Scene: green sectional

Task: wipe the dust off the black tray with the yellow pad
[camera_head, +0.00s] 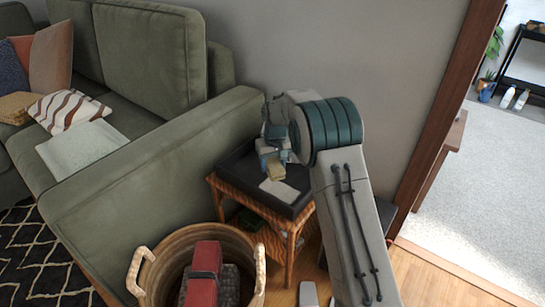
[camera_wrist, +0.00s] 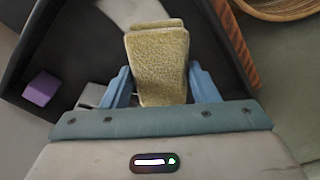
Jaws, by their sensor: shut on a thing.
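The black tray (camera_head: 238,172) lies on a small wicker side table beside the sofa arm. It fills much of the wrist view (camera_wrist: 75,52). My gripper (camera_head: 272,158) is over the tray, its blue fingers shut on the yellow pad (camera_head: 276,172). In the wrist view the pad (camera_wrist: 158,68) sits between the two fingers (camera_wrist: 157,88). A pale grey-white dust patch (camera_head: 279,191) shows on the tray in front of the pad; it also shows at the top of the wrist view (camera_wrist: 143,10). I cannot tell whether the pad touches the tray.
A purple block (camera_wrist: 41,88) lies on the tray in the wrist view. A round basket (camera_head: 157,262) with a red item (camera_head: 204,272) stands in front.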

